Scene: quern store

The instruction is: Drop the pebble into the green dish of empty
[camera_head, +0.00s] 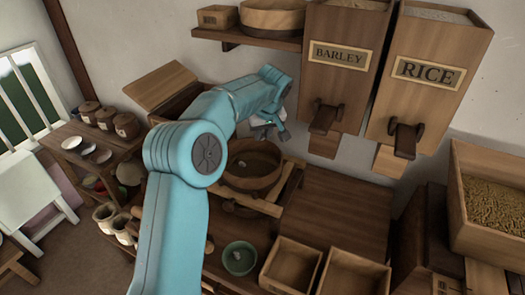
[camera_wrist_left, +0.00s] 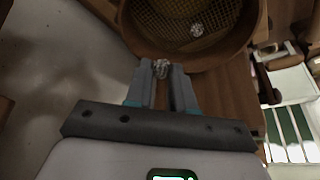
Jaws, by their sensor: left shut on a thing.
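My left gripper (camera_head: 268,131) hangs above the far side of a round wooden sieve (camera_head: 272,183). In the left wrist view its fingers (camera_wrist_left: 162,75) are shut on a small grey speckled pebble (camera_wrist_left: 161,67), held at the fingertips near the sieve's rim (camera_wrist_left: 185,62). Another pebble (camera_wrist_left: 197,30) lies on the sieve's mesh. The green dish (camera_head: 228,268) stands on the bench at the lower middle, with a pale pebble-like piece (camera_head: 237,255) inside. My right gripper is not in view.
Two open wooden boxes (camera_head: 268,275) stand right of the green dish. Barley (camera_head: 340,55) and rice (camera_head: 428,72) hoppers hang on the wall behind. A grain crate (camera_head: 490,232) is at the right. My left arm crosses left of the dish.

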